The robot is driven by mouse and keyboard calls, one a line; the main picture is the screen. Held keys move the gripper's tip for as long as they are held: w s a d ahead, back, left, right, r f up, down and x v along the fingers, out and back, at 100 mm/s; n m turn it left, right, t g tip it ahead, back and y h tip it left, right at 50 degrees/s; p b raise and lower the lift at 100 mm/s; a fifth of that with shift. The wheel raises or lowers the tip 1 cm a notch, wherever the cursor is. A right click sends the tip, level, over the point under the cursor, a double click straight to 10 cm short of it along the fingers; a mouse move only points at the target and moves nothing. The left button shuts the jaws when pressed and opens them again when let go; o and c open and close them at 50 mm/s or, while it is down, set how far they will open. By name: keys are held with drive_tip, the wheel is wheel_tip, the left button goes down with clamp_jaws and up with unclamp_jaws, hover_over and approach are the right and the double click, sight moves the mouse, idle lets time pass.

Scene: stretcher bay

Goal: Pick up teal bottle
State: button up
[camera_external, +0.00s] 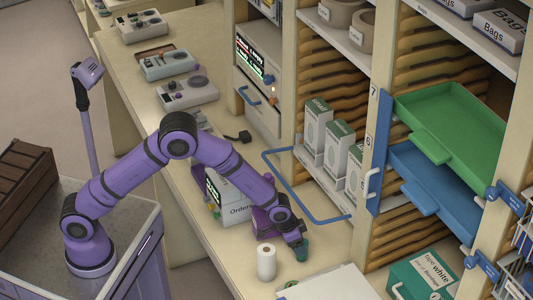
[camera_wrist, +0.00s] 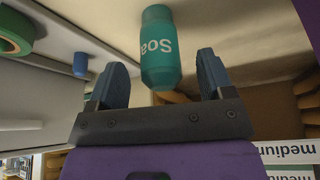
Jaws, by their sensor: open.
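The teal bottle (camera_wrist: 159,50) carries white lettering that begins "Soa". In the wrist view it lies between the two fingers of my gripper (camera_wrist: 160,80), with a gap to each finger. My gripper is open and holds nothing.
A white roll (camera_external: 266,262) stands on the counter close left of the bottle. A blue wire rail (camera_external: 300,192), white boxes (camera_external: 335,150) and a shelf with green (camera_external: 455,120) and blue (camera_external: 425,185) trays are behind. A teal box (camera_external: 425,275) is at right.

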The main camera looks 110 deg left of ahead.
drive_tip(key=shift+x, duration=1.8)
drive_tip(key=shift+w, duration=0.1)
drive_tip(key=c, duration=1)
drive_tip(key=shift+c, duration=0.2)
drive_tip(key=shift+r, duration=0.1)
